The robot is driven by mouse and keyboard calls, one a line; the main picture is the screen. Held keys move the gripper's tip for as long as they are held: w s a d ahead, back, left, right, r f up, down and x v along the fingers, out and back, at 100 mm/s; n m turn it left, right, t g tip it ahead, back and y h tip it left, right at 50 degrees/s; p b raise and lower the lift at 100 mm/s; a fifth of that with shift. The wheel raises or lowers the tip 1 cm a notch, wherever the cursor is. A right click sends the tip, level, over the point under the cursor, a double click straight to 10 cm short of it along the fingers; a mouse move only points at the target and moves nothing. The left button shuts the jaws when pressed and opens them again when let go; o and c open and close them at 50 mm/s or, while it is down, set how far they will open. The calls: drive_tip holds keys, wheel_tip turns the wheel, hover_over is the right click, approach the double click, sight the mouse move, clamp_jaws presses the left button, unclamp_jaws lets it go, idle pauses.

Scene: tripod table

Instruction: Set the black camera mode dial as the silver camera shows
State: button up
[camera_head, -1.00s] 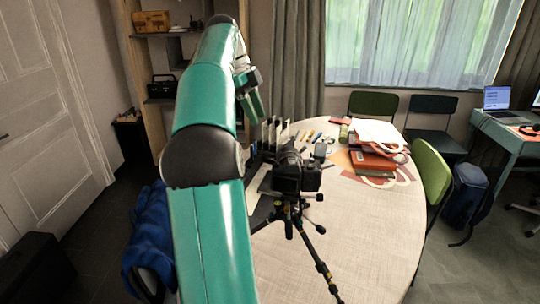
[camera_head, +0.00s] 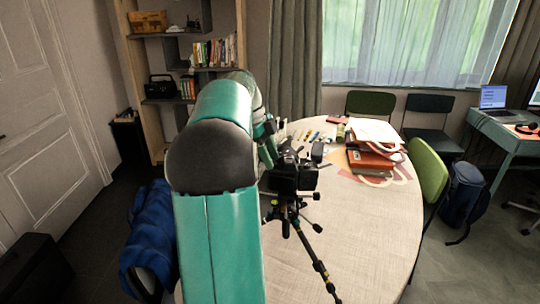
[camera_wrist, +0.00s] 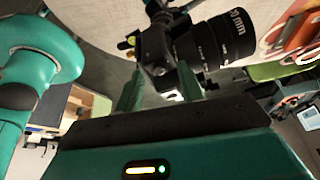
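The black camera (camera_head: 284,181) stands on a tripod (camera_head: 318,265) at the table. In the wrist view the black camera (camera_wrist: 156,52) shows with its large lens (camera_wrist: 215,45) pointing right. My gripper (camera_wrist: 160,88) is open, its two green fingers apart on either side of the camera's near edge. Nothing shows held between them; contact with the camera cannot be told. The mode dial cannot be made out clearly. A small grey object (camera_head: 318,151) stands behind the black camera; whether it is the silver camera cannot be told.
The round table (camera_head: 352,235) has clear room at its right front. Books and folders (camera_head: 372,158) are stacked at the back right.

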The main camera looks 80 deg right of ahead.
drive_tip(key=shift+f, duration=0.1)
clamp_jaws()
drive_tip(key=shift+n, duration=0.5)
drive_tip(key=n, duration=0.1)
drive_tip(key=n+h, duration=0.1)
drive_tip(key=n, duration=0.1)
drive_tip(key=n+h, duration=0.1)
drive_tip(key=shift+a+t, duration=0.25)
drive_tip(key=shift+t, duration=0.05)
drive_tip(key=n+h, duration=0.1)
drive_tip(key=n, duration=0.3)
drive_tip(key=shift+s+a+t, duration=0.1)
drive_tip(key=shift+a+t, duration=0.05)
drive_tip(key=shift+t, duration=0.25)
drive_tip(key=shift+n+h, duration=0.3)
drive_tip(key=shift+n, duration=0.1)
